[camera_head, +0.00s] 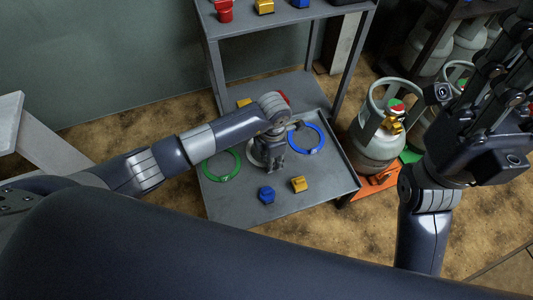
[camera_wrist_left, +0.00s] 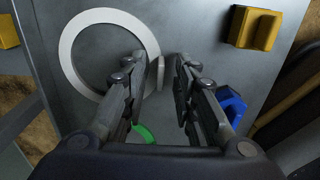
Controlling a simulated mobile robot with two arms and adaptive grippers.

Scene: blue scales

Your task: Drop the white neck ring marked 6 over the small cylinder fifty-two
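The white ring (camera_wrist_left: 67,48) lies flat on the grey lower shelf in the left wrist view, with a small upright tab (camera_wrist_left: 161,70) on its right side. In the head view, the ring (camera_head: 254,153) is mostly hidden behind my left gripper (camera_head: 275,168). My left gripper (camera_wrist_left: 163,62) is open above the shelf, its fingers on either side of the tab, with gaps to both. The marking 6 is not readable. A grey gas cylinder (camera_head: 372,143) stands right of the shelf; no number is readable on it. My right gripper (camera_head: 510,55) is raised at upper right, its fingertips partly cut off.
On the lower shelf (camera_head: 232,212) lie a green ring (camera_head: 222,178), a blue ring (camera_head: 322,141), a blue block (camera_head: 267,195) and yellow blocks (camera_head: 299,184). The cylinder stands over an orange base (camera_head: 378,184). An upper shelf (camera_head: 285,22) holds coloured blocks. More cylinders (camera_head: 428,55) stand behind.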

